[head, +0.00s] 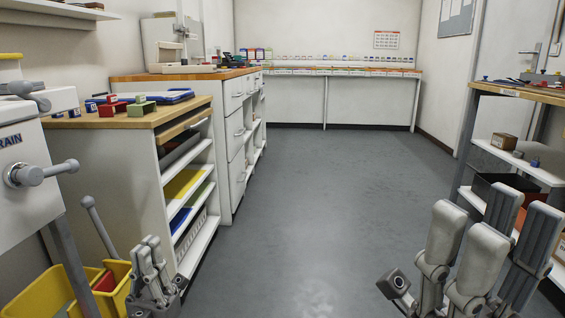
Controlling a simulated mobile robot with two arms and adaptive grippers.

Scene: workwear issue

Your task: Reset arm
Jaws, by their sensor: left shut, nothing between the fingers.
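My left gripper (150,258) is at the lower left of the head view, pointing up. Its grey fingers are close together, with nothing between them. It is in front of the low shelf unit and beside the yellow bucket. My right gripper (490,222) is large at the lower right, also pointing up. Its grey fingers stand apart with gaps between them, and I see nothing held. It hides part of the right-hand shelf.
A wood-topped shelf unit (172,112) with small boxes stands at left, near a yellow bucket (40,292). A shelf rack (518,92) stands at right. A long counter (345,72) runs along the back wall. The grey floor (310,200) between is clear.

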